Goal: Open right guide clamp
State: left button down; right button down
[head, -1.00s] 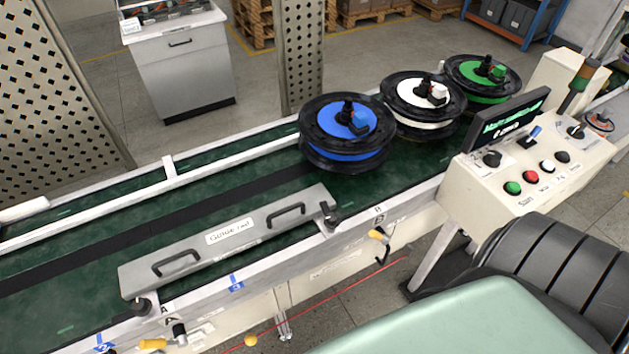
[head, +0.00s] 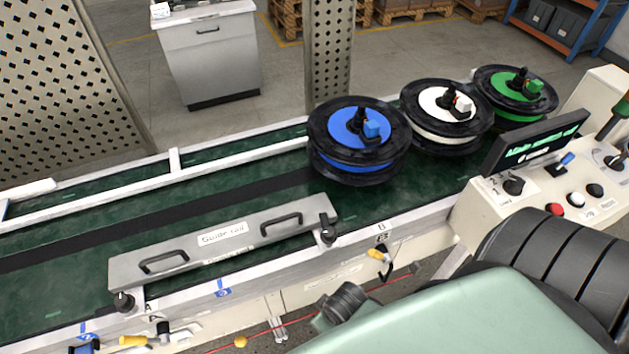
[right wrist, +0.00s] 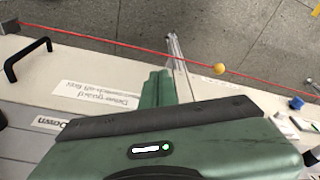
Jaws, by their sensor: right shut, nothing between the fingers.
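The grey guide rail (head: 190,248) lies along the near edge of the green conveyor, with two black handles on top. A black clamp knob (head: 326,230) stands at its right end, and another black knob (head: 123,302) at its left end. Below the right end, near the label B, a yellow-handled lever (head: 377,254) sits on the conveyor's front. A similar yellow-handled lever (head: 135,340) is near A. My right gripper (right wrist: 158,88) shows its green fingers together and empty, apart from both levers, over the conveyor's front side. My left gripper is out of view.
Blue (head: 357,128), white (head: 443,108) and green (head: 514,88) reels stand on the belt to the right. A control panel (head: 560,190) is at the right. A red cord (right wrist: 120,43) with a yellow ball (right wrist: 219,69) runs below the conveyor.

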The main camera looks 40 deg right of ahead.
jog(key=w+a+r+n+y, duration=0.1)
jog(key=w+a+r+n, duration=0.35)
jog(key=r, duration=0.55)
jog(key=w+a+r+n+y, duration=0.1)
jog(key=w+a+r+n, duration=0.3)
jog(key=r, duration=0.6)
jog(key=n+g+h, duration=0.2)
jog(key=g+h, duration=0.2)
jog(key=h, duration=0.1)
send_near(326, 225)
jog(key=shift+w+a+r+b, duration=0.35)
jog(key=shift+w+a+r, duration=0.65)
jog(key=shift+a+r, duration=0.2)
jog(key=shift+f, duration=0.15)
jog(key=p+x, duration=0.1)
jog(key=x, duration=0.8)
jog(key=shift+f+p, duration=0.4)
jog(key=shift+w+d, duration=0.1)
jog(key=shift+w, duration=0.1)
